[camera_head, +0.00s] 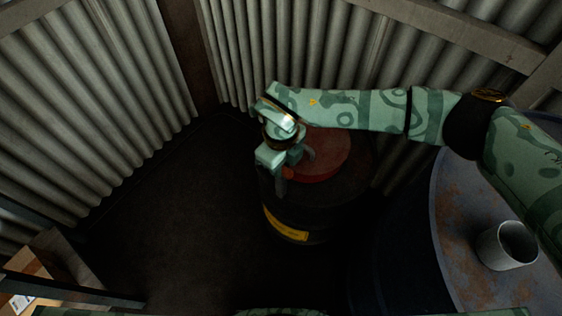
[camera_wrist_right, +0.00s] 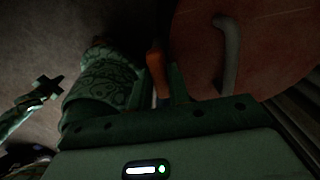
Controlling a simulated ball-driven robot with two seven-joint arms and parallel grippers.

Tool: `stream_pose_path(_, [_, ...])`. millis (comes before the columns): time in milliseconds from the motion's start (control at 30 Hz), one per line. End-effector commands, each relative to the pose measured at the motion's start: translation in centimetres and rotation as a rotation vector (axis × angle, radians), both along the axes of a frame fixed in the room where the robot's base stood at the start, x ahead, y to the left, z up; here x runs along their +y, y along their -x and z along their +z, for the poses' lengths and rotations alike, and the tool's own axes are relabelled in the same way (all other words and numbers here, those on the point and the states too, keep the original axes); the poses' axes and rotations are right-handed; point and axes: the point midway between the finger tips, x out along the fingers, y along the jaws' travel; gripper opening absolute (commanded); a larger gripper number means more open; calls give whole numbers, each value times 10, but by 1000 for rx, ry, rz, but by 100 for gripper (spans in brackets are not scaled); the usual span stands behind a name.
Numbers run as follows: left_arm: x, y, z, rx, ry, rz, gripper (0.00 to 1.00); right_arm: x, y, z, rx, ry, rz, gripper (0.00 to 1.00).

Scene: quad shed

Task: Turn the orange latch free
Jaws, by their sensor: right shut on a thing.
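The orange latch (camera_head: 288,173) shows as a small patch of orange at the left side of a dark drum's red lid (camera_head: 328,158). My right gripper (camera_head: 283,178) points down at this edge of the lid and is shut on the latch, hiding most of it. In the right wrist view the latch (camera_wrist_right: 157,72) stands as an orange bar against the dark gripper finger, just left of the red lid (camera_wrist_right: 275,45). A grey bent handle (camera_wrist_right: 229,55) also shows over the lid there.
The dark drum (camera_head: 288,224) has a yellow label and stands near the corrugated walls (camera_head: 95,100). A larger blue drum at right has a rusty top (camera_head: 465,255) with a grey mug (camera_head: 506,246) on it. A cardboard box (camera_head: 40,262) is at lower left. The floor between is clear.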

Motion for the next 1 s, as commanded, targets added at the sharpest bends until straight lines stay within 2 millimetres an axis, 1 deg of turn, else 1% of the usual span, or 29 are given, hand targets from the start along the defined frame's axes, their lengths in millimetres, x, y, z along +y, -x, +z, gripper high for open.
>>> stream_pose_path(100, [0,-1,2,-3,0,0,0,0,0,1,0,1,51,0])
stream_pose_path(300, [0,-1,2,-2,0,0,0,0,0,-1,1,1,50,0])
stream_pose_path(333, [0,-1,2,-2,0,0,0,0,0,-1,1,1,50,24])
stream_pose_path(400, [0,-1,2,-2,0,0,0,0,0,-1,1,1,50,40])
stream_pose_path(667, [0,-1,2,-2,0,0,0,0,0,0,1,1,48,40])
stream_pose_path(767, [0,-2,4,-5,0,0,0,0,0,7,-1,1,48,40])
stream_pose_path(867, [0,-5,10,-12,0,0,0,0,-1,24,-4,0,47,40])
stream_pose_path(967, [0,-9,19,-21,0,0,0,0,-1,50,-6,0,48,40])
stream_pose_path(1000, [0,-11,22,-25,0,0,0,0,-1,62,-7,1,49,40])
